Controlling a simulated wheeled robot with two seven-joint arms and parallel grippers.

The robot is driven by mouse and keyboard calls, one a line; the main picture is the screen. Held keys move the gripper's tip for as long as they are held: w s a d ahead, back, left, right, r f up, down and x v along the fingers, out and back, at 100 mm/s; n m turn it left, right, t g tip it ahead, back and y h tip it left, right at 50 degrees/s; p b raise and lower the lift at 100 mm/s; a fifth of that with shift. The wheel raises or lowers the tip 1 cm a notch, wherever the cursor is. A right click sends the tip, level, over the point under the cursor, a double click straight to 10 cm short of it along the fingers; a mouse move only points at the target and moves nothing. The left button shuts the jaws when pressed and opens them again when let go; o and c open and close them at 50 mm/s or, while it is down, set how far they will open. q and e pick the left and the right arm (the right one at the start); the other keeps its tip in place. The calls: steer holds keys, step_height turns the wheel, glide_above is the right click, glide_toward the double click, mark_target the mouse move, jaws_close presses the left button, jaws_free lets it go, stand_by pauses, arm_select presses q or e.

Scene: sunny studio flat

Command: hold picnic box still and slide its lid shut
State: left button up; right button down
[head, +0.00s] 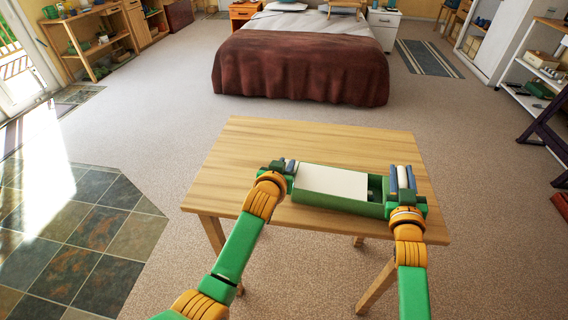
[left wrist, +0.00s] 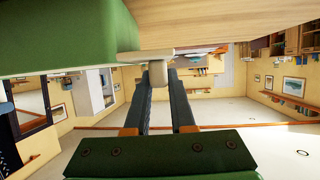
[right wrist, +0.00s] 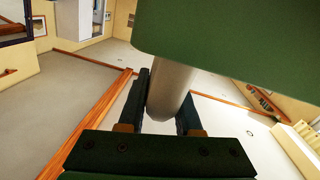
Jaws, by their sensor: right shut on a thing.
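The green picnic box (head: 335,202) lies lengthwise on the wooden table. Its cream lid (head: 332,181) covers the left and middle part; a dark open gap (head: 375,190) shows at the right end, its contents unclear. My right gripper (head: 403,178) is at the box's right end, shut on a pale round handle (right wrist: 170,88), which shows between its fingers in the right wrist view. My left gripper (head: 290,167) is at the left end. In the left wrist view its fingers stand apart, with a pale knob (left wrist: 158,70) at their tips; whether they touch it is unclear.
The wooden table (head: 270,140) is bare behind and to the left of the box. A bed with a brown cover (head: 300,68) stands beyond the table. Shelves stand at the far left and right. Carpet and slate tiles (head: 75,220) around the table are clear.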

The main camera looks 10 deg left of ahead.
arm_select(q)
steer(key=o, duration=0.4)
steer(key=v, duration=1.2)
steer(key=shift+s, duration=0.1)
